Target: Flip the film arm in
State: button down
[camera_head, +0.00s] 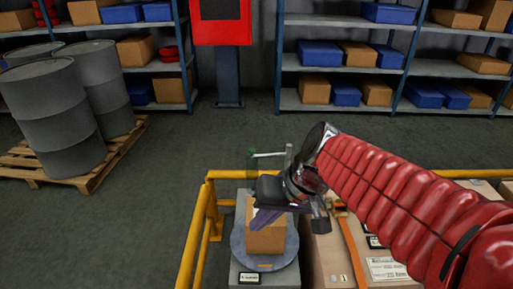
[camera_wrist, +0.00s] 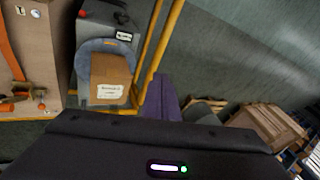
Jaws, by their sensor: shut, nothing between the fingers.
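My gripper (camera_head: 262,220) has purple fingers, pressed together and empty. In the head view it hangs in front of the cardboard box (camera_head: 266,240) on the round grey turntable (camera_head: 240,257). A thin pale bar with a green end (camera_head: 268,154), which looks like the film arm, shows just behind my wrist beside an upright post (camera_head: 288,158). My wrist hides part of the post and what lies below the bar. In the wrist view my gripper (camera_wrist: 161,80) points past the box (camera_wrist: 110,78) and turntable (camera_wrist: 94,44). I cannot make out the film arm there.
A yellow guard rail (camera_head: 202,215) runs along the left and behind the turntable. A larger box with an orange strap (camera_head: 352,250) stands to the right. Grey drums (camera_head: 52,115) on a pallet and stocked shelves stand farther back. The floor between is clear.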

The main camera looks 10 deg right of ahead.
jog(key=w+a+f+m+t+y, duration=0.15)
jog(key=w+y, duration=0.25)
jog(key=w, duration=0.8)
jog(key=w+f+m+t+y, duration=0.15)
jog(key=w+y, duration=0.25)
jog(key=w, duration=0.8)
jog(key=w+d+f+m+t+h, duration=0.2)
jog(key=w+d+f+m+t, duration=0.4)
jog(key=w+d+f, duration=0.8)
jog(key=w+d+t, duration=0.2)
jog(key=t, duration=0.1)
jog(key=shift+d, duration=0.25)
jog(key=shift+w, duration=0.1)
jog(key=x, duration=1)
jog(key=shift+d, duration=0.1)
